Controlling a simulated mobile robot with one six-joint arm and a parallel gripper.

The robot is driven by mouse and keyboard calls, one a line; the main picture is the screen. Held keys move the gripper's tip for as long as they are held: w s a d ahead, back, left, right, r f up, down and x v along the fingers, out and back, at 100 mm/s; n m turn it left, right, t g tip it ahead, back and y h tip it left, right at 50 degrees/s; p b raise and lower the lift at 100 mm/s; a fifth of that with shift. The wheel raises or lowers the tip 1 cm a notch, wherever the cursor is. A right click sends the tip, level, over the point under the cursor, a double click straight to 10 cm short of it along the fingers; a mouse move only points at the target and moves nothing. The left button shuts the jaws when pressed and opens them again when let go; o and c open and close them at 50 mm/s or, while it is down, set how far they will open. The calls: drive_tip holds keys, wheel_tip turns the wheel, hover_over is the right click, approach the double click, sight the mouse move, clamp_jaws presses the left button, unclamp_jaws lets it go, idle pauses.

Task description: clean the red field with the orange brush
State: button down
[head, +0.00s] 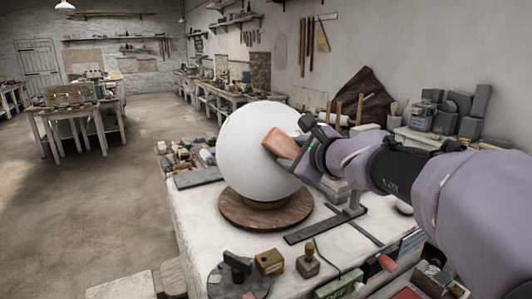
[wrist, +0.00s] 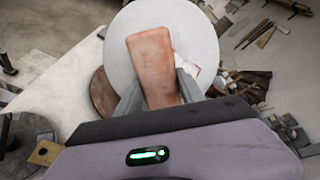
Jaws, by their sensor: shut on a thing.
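The orange brush (head: 284,143) is a block-shaped piece held at the end of my arm. It also shows in the wrist view (wrist: 154,62), between the two grey fingers. My gripper (head: 303,151) is shut on it. The brush overlaps the right side of the large white plaster sphere (head: 245,150); whether it touches the surface I cannot tell. The sphere rests on a round brown wooden base (head: 240,213) and fills the top middle of the wrist view (wrist: 125,60).
The white table (head: 190,225) carries blocks and tools at left (head: 182,157), a dark metal square (head: 310,230), and small stamps and a dark round stand (head: 240,280) in front. Grey blocks (head: 465,105) are stacked at right. Open floor lies to the left.

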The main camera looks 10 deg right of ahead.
drive_tip(key=shift+d+f+b, duration=1)
drive_tip(key=shift+d+f, duration=0.1)
drive_tip(key=shift+d, duration=0.25)
drive_tip(key=shift+a+r+p, duration=0.7)
drive_tip(key=shift+r, duration=0.05)
drive_tip(key=shift+a+r+p, duration=0.7)
drive_tip(key=shift+a+r, duration=0.1)
drive_tip(key=shift+a, duration=0.25)
drive_tip(key=shift+d+f+b, duration=0.6)
drive_tip(key=shift+f+b, duration=0.15)
drive_tip(key=shift+b, duration=0.1)
drive_tip(key=shift+d+f+b, duration=0.8)
drive_tip(key=shift+d+b, duration=0.1)
drive_tip(key=shift+d, duration=0.25)
drive_tip(key=shift+r, duration=0.1)
